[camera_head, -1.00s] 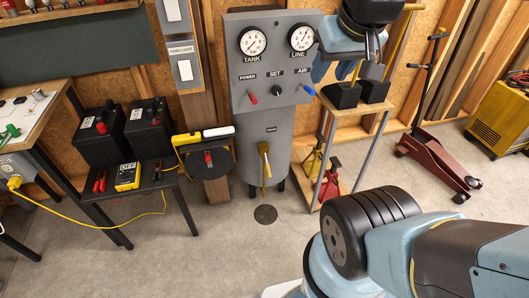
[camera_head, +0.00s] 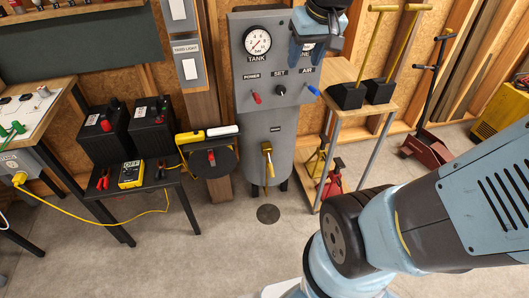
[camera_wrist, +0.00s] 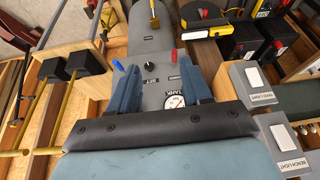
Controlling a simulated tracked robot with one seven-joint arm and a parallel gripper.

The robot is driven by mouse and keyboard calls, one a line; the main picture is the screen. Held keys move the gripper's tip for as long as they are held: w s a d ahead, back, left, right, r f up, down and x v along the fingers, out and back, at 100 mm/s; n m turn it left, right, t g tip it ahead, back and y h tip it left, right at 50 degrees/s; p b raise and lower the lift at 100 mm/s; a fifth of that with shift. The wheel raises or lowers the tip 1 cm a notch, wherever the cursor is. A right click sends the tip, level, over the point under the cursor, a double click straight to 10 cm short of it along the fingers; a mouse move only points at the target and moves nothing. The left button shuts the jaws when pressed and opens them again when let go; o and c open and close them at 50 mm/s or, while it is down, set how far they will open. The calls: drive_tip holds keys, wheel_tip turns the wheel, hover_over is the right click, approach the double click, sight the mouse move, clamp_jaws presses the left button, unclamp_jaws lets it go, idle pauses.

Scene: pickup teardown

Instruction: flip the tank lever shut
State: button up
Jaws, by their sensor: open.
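The grey tank (camera_head: 253,155) stands against the wall below its control panel (camera_head: 240,85). A yellow lever (camera_head: 267,148) is on the tank's front, its handle pointing mostly downward. The lever also shows at the top of the wrist view (camera_wrist: 155,14), where it is small and its exact setting is hard to tell. My gripper (camera_head: 308,50) is in front of the panel's upper right, covering most of the LINE gauge, above and apart from the lever. In the wrist view my gripper (camera_wrist: 161,84) has its two blue fingers wide apart with nothing between them.
The panel has a red POWER lever (camera_head: 257,97), a black SET knob (camera_head: 280,90) and a blue AIR lever (camera_head: 313,90). A wooden stand (camera_head: 385,107) with black blocks and yellow handles is at the right. A low table (camera_head: 160,181) with batteries and a meter is at the left.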

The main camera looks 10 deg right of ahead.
drive_tip(key=w+f+g, duration=0.1)
drive_tip(key=w+f, duration=0.7)
drive_tip(key=w, duration=0.5)
drive_tip(key=g+y, duration=0.1)
drive_tip(key=g, duration=0.2)
hover_over(272, 168)
wheel_tip(272, 168, down, 30)
drive_tip(key=shift+n+g, duration=0.4)
wheel_tip(272, 168, down, 30)
drive_tip(key=shift+a+f, duration=0.15)
drive_tip(key=shift+c, duration=0.5)
clamp_jaws()
